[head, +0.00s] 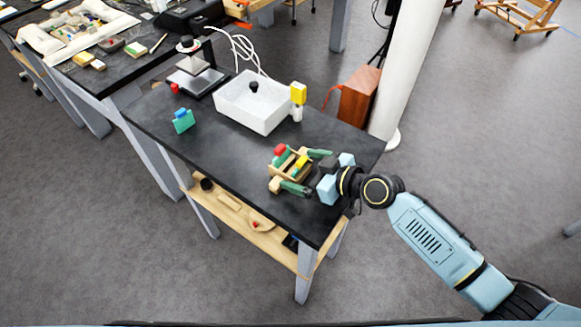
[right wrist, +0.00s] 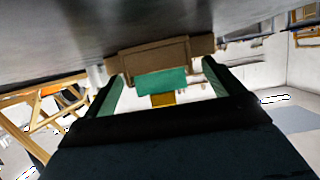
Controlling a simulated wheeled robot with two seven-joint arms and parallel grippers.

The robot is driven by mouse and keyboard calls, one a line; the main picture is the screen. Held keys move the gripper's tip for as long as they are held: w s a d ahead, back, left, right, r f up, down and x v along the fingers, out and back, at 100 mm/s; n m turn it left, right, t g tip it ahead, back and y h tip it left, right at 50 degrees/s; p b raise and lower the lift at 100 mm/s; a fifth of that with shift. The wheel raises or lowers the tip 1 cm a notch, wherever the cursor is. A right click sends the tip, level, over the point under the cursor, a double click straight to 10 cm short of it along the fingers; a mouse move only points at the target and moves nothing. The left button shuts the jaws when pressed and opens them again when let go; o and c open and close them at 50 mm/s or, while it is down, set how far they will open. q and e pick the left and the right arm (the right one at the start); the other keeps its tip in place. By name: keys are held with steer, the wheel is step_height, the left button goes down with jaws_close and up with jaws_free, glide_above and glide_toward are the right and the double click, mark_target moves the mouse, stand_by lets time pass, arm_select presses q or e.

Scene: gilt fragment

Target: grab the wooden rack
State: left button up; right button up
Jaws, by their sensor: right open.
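The wooden rack (head: 275,184) stands near the right end of the black table. It carries a red-topped piece (head: 280,150) and a yellow piece (head: 301,162). My right gripper (head: 300,170) is open at the rack's right side, with its green fingers apart on either side of it. In the right wrist view, the brown rack (right wrist: 148,62) lies just ahead of my right gripper (right wrist: 162,80). A teal block (right wrist: 160,82) and a yellow piece show between the fingers. I cannot tell whether the fingers touch the rack. My left gripper is not in view.
A white bin (head: 258,112) and a yellow-topped bottle (head: 298,95) stand behind the rack. A teal and blue piece (head: 183,121) lies on the left of the table (head: 225,155). The tabletop between it and the rack is clear. A white column (head: 405,70) rises behind.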

steer(key=shift+c, duration=0.4)
steer(key=c, duration=1)
steer(key=shift+r, duration=0.1)
steer(key=shift+r, duration=0.1)
